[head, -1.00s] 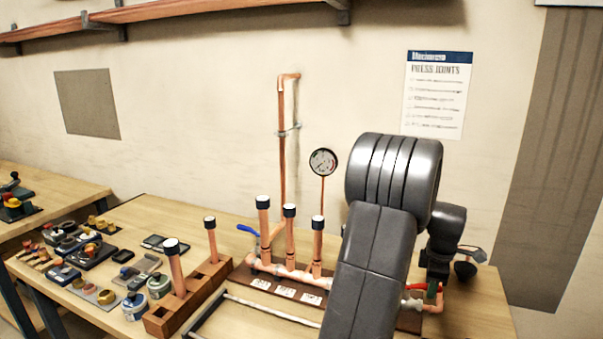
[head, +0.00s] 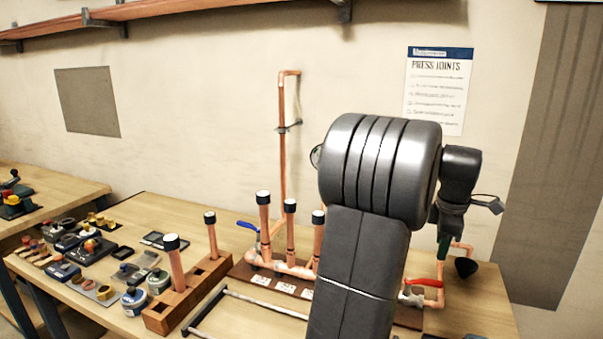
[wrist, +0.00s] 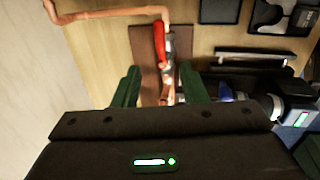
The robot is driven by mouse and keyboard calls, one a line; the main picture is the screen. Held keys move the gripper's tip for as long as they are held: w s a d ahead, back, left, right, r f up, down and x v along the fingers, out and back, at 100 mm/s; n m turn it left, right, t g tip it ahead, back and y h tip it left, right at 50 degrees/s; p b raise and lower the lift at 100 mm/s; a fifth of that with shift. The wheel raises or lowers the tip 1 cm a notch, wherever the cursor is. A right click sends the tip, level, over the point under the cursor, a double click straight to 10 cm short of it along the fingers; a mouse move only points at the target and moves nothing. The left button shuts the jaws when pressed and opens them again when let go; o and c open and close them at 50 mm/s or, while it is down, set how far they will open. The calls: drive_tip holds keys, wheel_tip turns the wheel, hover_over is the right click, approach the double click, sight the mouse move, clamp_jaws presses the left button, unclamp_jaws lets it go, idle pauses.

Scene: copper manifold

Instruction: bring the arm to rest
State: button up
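The copper manifold (head: 290,268) lies on its dark brown base (head: 240,275) on the bench, with several dark-capped upright stubs. A blue valve handle (head: 247,225) is at its left and a red valve handle (head: 425,282) at its right. My arm covers part of the manifold and most of the pressure gauge (head: 315,157). My gripper (wrist: 158,88) shows two green fingers standing apart in the wrist view, with nothing held between them. The red handle (wrist: 159,45) and brown base (wrist: 147,50) show beyond the fingers. In the head view the gripper is mostly hidden behind my arm.
A wooden block (head: 208,276) holds two capped copper pipes, left of the manifold. Small tools and jars crowd the bench's left end. A tall copper pipe (head: 282,160) runs up the wall, near a press-joints poster (head: 438,92). A shelf (head: 200,10) hangs above.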

sight(432, 281)
drive_tip(key=p+x, duration=0.1)
drive_tip(key=x, duration=1.1)
drive_tip(key=shift+f+p, duration=0.2)
drive_tip(key=shift+p, duration=0.1)
drive_tip(key=shift+f, duration=0.1)
drive_tip(key=shift+s+a+m, duration=0.2)
drive_tip(key=shift+s+m, duration=0.2)
drive_tip(key=shift+m, duration=0.7)
